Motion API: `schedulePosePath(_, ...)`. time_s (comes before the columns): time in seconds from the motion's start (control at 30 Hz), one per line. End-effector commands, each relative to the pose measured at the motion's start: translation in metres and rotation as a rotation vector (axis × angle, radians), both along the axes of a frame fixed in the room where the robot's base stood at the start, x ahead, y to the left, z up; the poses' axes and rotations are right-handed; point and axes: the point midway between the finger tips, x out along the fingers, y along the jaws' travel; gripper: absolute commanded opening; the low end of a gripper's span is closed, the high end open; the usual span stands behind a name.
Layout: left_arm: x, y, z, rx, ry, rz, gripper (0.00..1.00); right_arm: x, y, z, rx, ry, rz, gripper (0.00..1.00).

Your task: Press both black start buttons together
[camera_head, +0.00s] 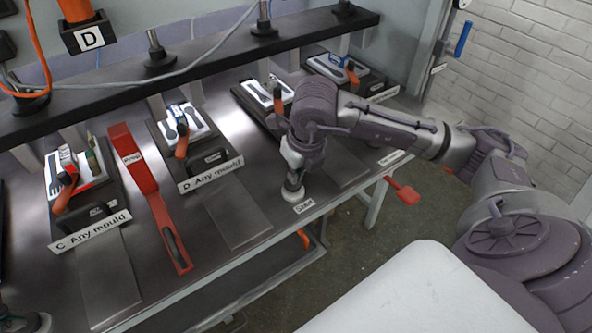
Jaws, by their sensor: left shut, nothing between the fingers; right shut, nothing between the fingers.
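My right gripper (293,188) points down at the front edge of the metal bench (232,205), just behind a white "Start" label (304,206). Its fingers are shut and empty. They end over a small round base at the bench top, and I cannot tell whether they touch a button there. The black button itself is hidden or too small to make out. My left gripper (42,323) shows only in part at the bottom left corner, shut. The other start button is not visible.
Press stations with moulds stand along the bench, including ones labelled "C Any mould" (90,232) and "D Any mould" (211,174). A red bar (160,205) lies between them. A red paddle handle (403,191) sticks out at the front right. A black beam (200,60) runs above.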

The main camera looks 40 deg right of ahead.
Motion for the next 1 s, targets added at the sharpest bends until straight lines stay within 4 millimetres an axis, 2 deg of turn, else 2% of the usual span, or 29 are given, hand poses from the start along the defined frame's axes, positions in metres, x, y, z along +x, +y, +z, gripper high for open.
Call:
schedulePosePath(0.67, 0.000, 0.000, -0.026, 0.000, 0.002, -0.001, 0.00, 0.000, 0.000, 0.000, 0.000, 0.000, 0.000, 0.00)
schedulePosePath(1.0, 0.000, 0.000, -0.026, 0.000, 0.002, 0.000, 0.00, 0.000, 0.000, -0.006, 0.001, 0.001, 0.000, 0.00)
